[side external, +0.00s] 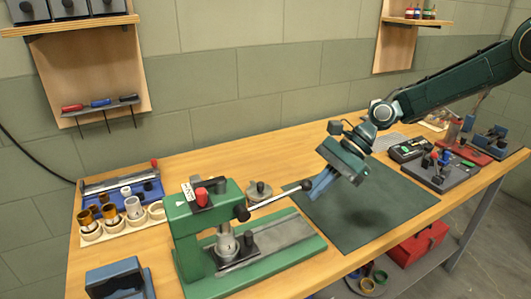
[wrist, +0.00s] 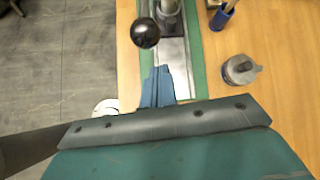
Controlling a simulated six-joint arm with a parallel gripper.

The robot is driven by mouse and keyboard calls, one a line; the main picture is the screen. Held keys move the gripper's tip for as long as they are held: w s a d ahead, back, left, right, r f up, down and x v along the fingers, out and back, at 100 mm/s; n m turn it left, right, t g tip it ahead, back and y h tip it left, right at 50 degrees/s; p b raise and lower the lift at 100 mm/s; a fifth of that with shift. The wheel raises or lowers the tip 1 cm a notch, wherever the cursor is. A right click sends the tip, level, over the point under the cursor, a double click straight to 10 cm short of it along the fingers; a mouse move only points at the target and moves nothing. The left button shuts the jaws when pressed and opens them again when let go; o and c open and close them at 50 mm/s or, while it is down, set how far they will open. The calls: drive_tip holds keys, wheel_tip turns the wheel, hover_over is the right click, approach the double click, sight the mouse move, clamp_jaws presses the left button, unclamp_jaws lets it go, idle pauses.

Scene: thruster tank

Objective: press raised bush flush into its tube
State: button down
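A green bench press (side external: 255,262) stands at the front of the bench with a grey metal bed. A grey tube (side external: 227,244) stands upright under its head; I cannot tell how far the bush stands out of it. The press lever (side external: 275,199) reaches right to a black ball knob (side external: 306,185), which also shows in the wrist view (wrist: 145,33). My gripper (side external: 314,194) is empty, its blue fingers pointing down-left just right of the knob. In the wrist view the fingers (wrist: 158,72) lie side by side, apparently shut, pointing at the bed.
A grey round part with a knob (side external: 258,191) stands behind the press. A pale rack (side external: 120,230) holds brown and white bushes at left, near a blue block (side external: 118,278). A dark green mat (side external: 375,215) lies clear under my arm. Small devices (side external: 440,170) stand at right.

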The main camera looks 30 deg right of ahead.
drive_tip(key=shift+s+a+r, duration=0.15)
drive_tip(key=shift+a+r, duration=0.15)
drive_tip(key=shift+r, duration=0.25)
drive_tip(key=shift+s+a+r, duration=0.1)
drive_tip(key=shift+a+r, duration=0.15)
drive_tip(key=shift+r, duration=0.3)
